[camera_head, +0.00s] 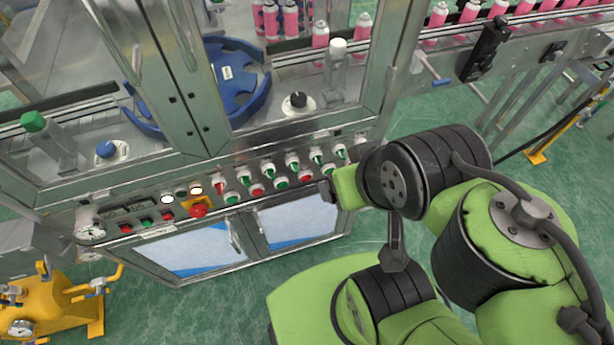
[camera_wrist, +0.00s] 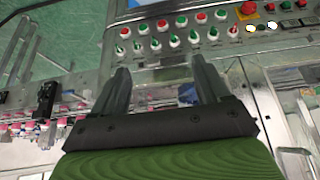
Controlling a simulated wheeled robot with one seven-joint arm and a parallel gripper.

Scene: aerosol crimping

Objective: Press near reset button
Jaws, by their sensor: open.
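The control panel (camera_head: 215,212) runs along the front of the machine, with several red and green buttons and switches. Its labels are too small to read, so I cannot tell which is the reset button. A large red mushroom button on a yellow plate (camera_head: 198,210) sits left of the main rows; it also shows at the upper right in the wrist view (camera_wrist: 248,8). Small red and green buttons (camera_head: 146,222) lie further left. My gripper (camera_wrist: 161,66) is open and empty, its fingers apart below the button rows in the wrist view. In the head view its fingers are mostly hidden.
Glass doors with metal frames (camera_head: 165,60) rise above the panel, and a blue star wheel (camera_head: 235,80) is inside. A conveyor with pink cans (camera_head: 470,12) runs at the upper right. A yellow pump unit (camera_head: 55,305) stands at the lower left.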

